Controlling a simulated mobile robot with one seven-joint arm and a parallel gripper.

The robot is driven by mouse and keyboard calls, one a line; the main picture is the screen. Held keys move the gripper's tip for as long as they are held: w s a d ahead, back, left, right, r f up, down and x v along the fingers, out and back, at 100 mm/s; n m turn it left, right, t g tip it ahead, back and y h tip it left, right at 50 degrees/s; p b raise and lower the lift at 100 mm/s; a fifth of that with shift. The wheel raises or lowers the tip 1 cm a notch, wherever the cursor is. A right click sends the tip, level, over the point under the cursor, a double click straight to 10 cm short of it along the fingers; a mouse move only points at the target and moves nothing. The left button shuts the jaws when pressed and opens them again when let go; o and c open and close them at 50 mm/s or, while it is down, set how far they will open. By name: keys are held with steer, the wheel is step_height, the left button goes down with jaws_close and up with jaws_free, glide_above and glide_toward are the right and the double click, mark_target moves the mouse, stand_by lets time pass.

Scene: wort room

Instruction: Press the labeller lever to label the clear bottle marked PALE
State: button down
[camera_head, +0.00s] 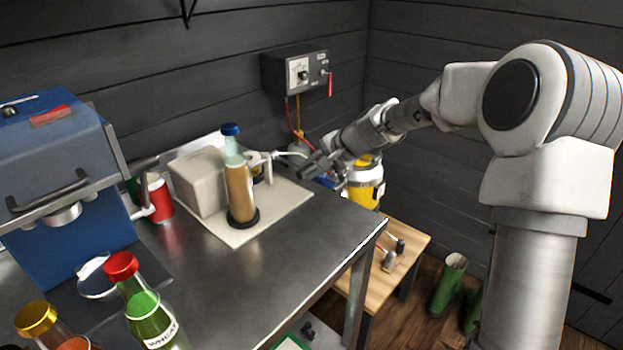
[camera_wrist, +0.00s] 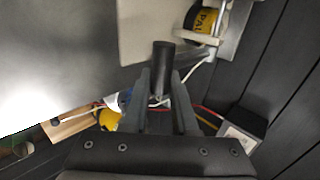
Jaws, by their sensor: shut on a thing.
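The labeller is a beige box (camera_head: 199,182) on a pale base plate (camera_head: 265,222) on the steel bench. A clear bottle (camera_head: 240,188) with a blue cap and amber contents stands upright in a black ring on the plate. No marking on it is readable here. In the wrist view a yellow and black roll (camera_wrist: 207,21) reads "PAL", partly cut off. My gripper (camera_head: 310,167) is right of the labeller. In the wrist view my gripper (camera_wrist: 160,88) is shut on a black cylindrical grip (camera_wrist: 162,62), seemingly the labeller lever's handle.
A blue machine (camera_head: 60,190) and a red can (camera_head: 158,198) stand at left. A green bottle (camera_head: 150,312) marked WHEAT and a gold-capped bottle (camera_head: 37,318) are in front. A control box (camera_head: 294,70) hangs on the wall. The bench right of the plate is bare.

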steer(key=shift+f+b, duration=0.7)
steer(key=shift+b, duration=0.3)
steer(key=c, duration=0.7)
jaws_free()
steer(key=shift+s+d+r, duration=0.15)
steer(key=shift+d+r, duration=0.05)
steer(key=shift+r, duration=0.2)
steer(key=p+v, duration=0.2)
steer(key=v, duration=1.4)
steer(key=shift+s+d+r, duration=0.1)
steer(key=shift+s+d, duration=0.05)
steer(key=shift+s, duration=0.05)
